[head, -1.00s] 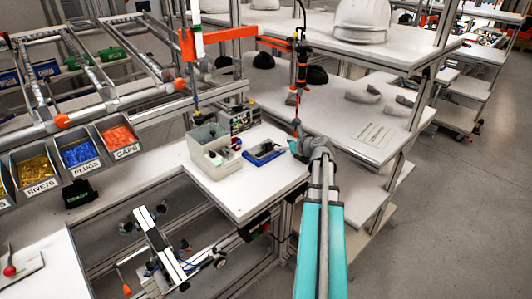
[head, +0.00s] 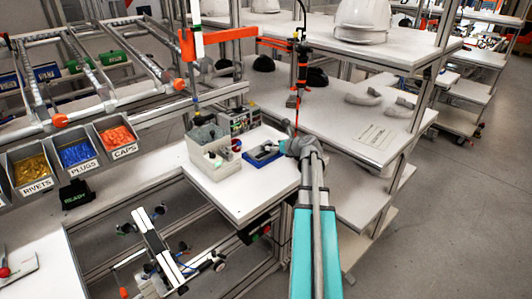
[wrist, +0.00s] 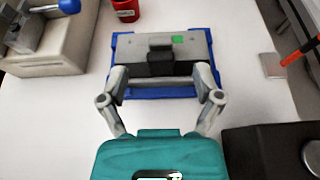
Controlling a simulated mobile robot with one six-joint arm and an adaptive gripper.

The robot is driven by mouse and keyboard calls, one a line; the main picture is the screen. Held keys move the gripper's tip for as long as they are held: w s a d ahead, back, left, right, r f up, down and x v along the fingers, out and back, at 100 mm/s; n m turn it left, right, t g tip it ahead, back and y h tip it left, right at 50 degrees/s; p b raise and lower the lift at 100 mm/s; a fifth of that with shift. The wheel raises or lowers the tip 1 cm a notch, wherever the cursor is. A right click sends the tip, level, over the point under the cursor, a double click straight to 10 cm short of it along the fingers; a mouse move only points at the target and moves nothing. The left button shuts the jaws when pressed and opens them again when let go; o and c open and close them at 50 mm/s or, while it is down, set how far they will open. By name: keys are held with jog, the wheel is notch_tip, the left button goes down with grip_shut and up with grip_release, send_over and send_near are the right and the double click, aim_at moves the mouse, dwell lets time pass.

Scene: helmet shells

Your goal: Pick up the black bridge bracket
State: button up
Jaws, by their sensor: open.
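The black bridge bracket (wrist: 160,58) sits on a grey plate in a blue fixture (wrist: 148,95) on the white bench top, ahead of my gripper in the wrist view. My gripper (wrist: 161,82) is open and empty, its two fingers spread to either side of the bracket, towards the near edge of the fixture. I cannot tell whether the fingertips touch the fixture. In the head view the blue fixture (head: 262,157) lies just left of my gripper (head: 292,146); the bracket is too small there to make out clearly.
A grey bin (head: 213,165) stands left of the fixture. A red cup (wrist: 125,9) stands behind it in the wrist view. A dark box (wrist: 270,150) is at near right, and an orange-tipped tool (wrist: 300,50) hangs at right.

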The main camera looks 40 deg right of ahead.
aim_at(269, 145)
jog(key=shift+b+x, duration=0.6)
jog(key=shift+x, duration=1.4)
grip_shut()
jog(key=shift+r, duration=0.2)
notch_tip(269, 145, up, 2)
jog(key=shift+r+p, duration=0.1)
jog(key=shift+p, duration=1.15)
jog(key=s+d+r+p, duration=0.3)
jog(key=s+r+p, duration=0.7)
jog(key=s, duration=0.3)
jog(key=shift+s+r, duration=0.25)
jog(key=shift+s, duration=0.1)
